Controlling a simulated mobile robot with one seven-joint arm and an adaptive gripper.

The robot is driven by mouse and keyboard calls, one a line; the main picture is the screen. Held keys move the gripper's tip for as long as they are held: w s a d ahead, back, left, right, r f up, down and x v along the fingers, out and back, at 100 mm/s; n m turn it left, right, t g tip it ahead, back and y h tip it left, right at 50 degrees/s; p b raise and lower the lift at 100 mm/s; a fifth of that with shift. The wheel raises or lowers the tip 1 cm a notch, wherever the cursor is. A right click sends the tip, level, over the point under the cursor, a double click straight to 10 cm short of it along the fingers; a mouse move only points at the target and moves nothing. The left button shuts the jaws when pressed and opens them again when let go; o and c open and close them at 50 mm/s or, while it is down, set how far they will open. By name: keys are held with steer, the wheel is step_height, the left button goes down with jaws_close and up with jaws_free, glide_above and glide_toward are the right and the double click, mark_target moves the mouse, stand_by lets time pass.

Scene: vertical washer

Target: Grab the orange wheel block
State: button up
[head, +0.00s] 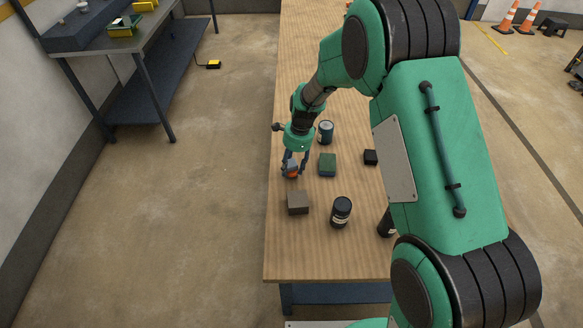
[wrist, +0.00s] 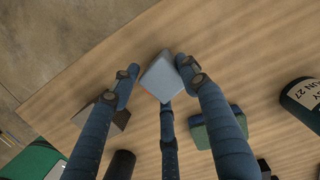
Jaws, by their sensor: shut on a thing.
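A small orange block (head: 291,170) with a greyish top is between the fingers of my gripper (head: 295,163), near the left edge of the wooden table (head: 282,248). My gripper is shut on this block. The fingers partly cover it, and I cannot tell whether it touches the table.
A brown-grey block (head: 298,203) lies nearer the front. A green block (head: 327,164) and a dark can (head: 326,132) stand to the right. A black jar (head: 341,212) and a small black block (head: 370,157) are further right. The table's left edge is close.

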mark_target(292, 165)
steer(key=shift+r, duration=0.15)
step_height(292, 165, up, 10)
steer(key=shift+f+p, duration=0.15)
steer(key=shift+p, duration=0.65)
steer(key=shift+c, duration=0.2)
steer(key=shift+s, duration=0.1)
